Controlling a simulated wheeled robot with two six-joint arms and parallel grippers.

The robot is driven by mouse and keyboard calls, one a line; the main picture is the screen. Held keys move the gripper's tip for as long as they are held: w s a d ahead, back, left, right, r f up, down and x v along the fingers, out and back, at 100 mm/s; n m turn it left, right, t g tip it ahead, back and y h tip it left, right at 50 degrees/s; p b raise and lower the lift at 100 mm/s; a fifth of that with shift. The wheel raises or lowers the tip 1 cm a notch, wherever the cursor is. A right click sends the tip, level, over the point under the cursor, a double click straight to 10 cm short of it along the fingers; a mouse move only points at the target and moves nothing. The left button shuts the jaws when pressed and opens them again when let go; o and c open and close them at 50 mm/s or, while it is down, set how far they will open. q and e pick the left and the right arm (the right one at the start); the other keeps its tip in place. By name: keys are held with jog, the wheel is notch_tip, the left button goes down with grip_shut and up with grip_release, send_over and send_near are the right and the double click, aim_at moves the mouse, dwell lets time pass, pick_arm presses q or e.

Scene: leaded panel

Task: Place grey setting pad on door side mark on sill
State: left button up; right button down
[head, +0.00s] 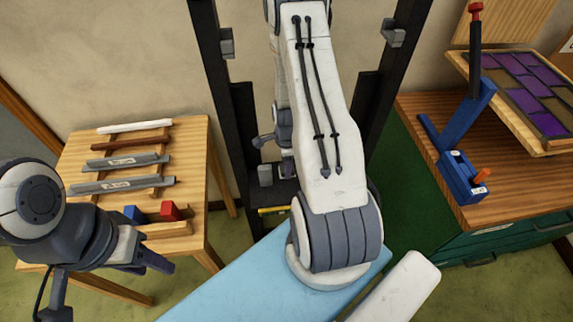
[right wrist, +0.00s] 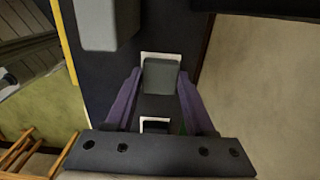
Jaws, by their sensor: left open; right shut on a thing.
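The grey setting pad (right wrist: 160,76) is between the two fingers of my right gripper (right wrist: 160,92) in the right wrist view. The gripper is shut on it. The pad overlaps a white-edged mark (right wrist: 173,56) on the dark sill (right wrist: 101,84); white shows past its far edge and sides. I cannot tell whether the pad touches the sill. A second white-edged mark (right wrist: 155,120) lies nearer the gripper's base, partly hidden. In the head view my right arm hides most of the sill and the pad. My left gripper (head: 152,262) is open and empty by the wooden table's front.
A grey block (right wrist: 108,22) stands beside the pad. The wooden table (head: 192,150) holds grey bars, a red block (head: 171,210) and a blue block (head: 135,214). At right, a bench (head: 500,200) carries a blue tool (head: 465,120) and a purple-glass panel (head: 520,90). Dark uprights flank my right arm.

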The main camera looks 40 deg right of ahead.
jog(key=shift+c, duration=1.3)
grip_release()
jog(key=shift+r, duration=0.25)
jog(key=shift+w+r, duration=0.1)
jog(key=shift+r, duration=0.25)
notch_tip(320, 180, up, 11)
jog(key=b, duration=0.2)
